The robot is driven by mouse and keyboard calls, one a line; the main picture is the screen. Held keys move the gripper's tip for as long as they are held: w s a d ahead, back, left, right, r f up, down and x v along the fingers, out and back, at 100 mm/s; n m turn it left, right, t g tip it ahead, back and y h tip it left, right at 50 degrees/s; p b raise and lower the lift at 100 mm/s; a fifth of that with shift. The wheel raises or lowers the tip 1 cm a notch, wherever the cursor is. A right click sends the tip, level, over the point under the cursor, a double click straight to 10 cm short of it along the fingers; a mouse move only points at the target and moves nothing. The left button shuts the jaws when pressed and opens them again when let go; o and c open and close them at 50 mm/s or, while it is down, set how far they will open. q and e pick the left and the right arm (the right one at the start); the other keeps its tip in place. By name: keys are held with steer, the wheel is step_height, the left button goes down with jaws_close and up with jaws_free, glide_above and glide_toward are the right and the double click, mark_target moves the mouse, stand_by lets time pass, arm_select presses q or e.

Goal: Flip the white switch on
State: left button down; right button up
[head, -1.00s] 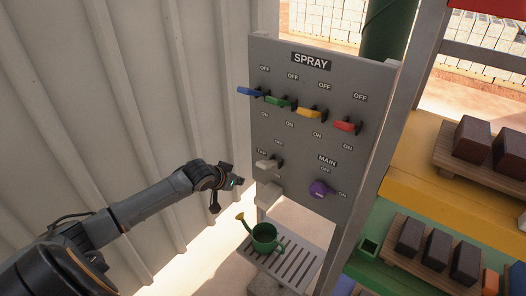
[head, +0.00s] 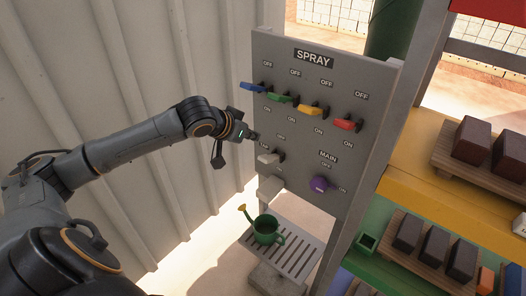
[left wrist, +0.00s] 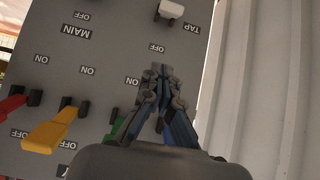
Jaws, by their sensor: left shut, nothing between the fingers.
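The white switch (head: 266,158) sticks out of the lower left of the grey spray panel (head: 345,225), below an OFF label and beside a small TAP label. It also shows in the left wrist view (left wrist: 171,10), upside down at the top edge. My left gripper (head: 254,136) is shut and empty, just above the white switch and in front of the panel. In the left wrist view its fingertips (left wrist: 157,70) are together and apart from the switch. Whether they touch the panel I cannot tell. My right gripper is not in view.
Blue (head: 252,87), green (head: 279,98), yellow (head: 309,110) and red (head: 345,124) levers run above the gripper. A purple MAIN knob (head: 319,183) is to the right. A green watering can (head: 266,231) stands on a slatted stand below. A corrugated wall (head: 110,60) is left.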

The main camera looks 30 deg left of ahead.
arm_select(q)
steer(key=p, duration=0.3)
glide_above(263, 158)
steer(key=w, duration=0.2)
step_height(263, 158, down, 6)
steer(key=shift+s+r, duration=0.15)
steer(key=shift+r, duration=0.1)
steer(key=f, duration=0.1)
steer(key=s+f+p, duration=0.1)
steer(key=f, duration=0.1)
steer(key=shift+f, duration=0.1)
steer(key=shift+s+f, duration=0.35)
steer(key=shift+f, duration=0.15)
steer(key=shift+w, duration=0.1)
steer(key=shift+f, duration=0.1)
